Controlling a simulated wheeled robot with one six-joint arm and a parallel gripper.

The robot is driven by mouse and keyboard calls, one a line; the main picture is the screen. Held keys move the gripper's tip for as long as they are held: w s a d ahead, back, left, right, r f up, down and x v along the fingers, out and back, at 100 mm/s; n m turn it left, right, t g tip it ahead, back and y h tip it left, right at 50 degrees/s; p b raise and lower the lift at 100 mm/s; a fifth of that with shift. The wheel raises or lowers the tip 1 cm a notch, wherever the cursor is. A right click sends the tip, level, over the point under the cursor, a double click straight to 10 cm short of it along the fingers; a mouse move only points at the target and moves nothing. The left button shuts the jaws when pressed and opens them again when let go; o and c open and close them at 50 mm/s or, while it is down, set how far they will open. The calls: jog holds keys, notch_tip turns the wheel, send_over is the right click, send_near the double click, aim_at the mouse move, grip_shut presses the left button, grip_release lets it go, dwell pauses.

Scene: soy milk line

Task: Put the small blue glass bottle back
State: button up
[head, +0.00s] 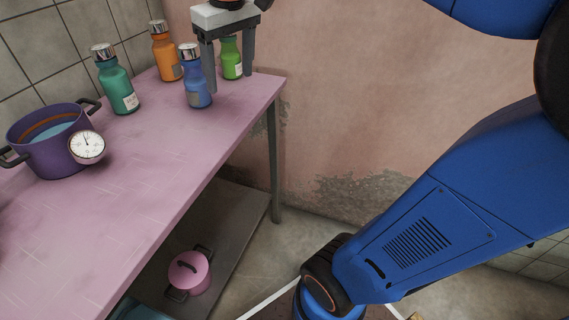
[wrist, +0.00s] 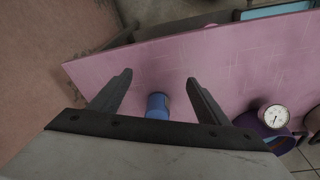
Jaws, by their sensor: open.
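The small blue glass bottle (head: 197,92), with a silver cap and a grey label, stands upright on the pink table (head: 150,160) near its far end. My gripper (head: 231,84) points down beside it, open, with one finger overlapping the bottle's right edge in the head view. In the wrist view the gripper (wrist: 160,75) has its fingers spread wide. Part of the blue bottle (wrist: 157,106) shows between them there, and the rest is hidden behind the gripper body. I cannot tell whether a finger touches it.
A green bottle (head: 233,60) stands behind my gripper. An orange bottle (head: 166,55) and a teal bottle (head: 117,88) stand left of the blue one. A purple pot (head: 48,155) and a round gauge (head: 87,147) are nearer. A pink pot (head: 188,274) is on the lower shelf.

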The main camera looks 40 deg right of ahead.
jog(key=s+d+f+m+t, duration=0.2)
jog(key=s+d+f, duration=0.1)
jog(key=s+f, duration=1.3)
jog(key=shift+s+f+t, duration=0.4)
jog(key=shift+f, duration=0.45)
dwell(1.8)
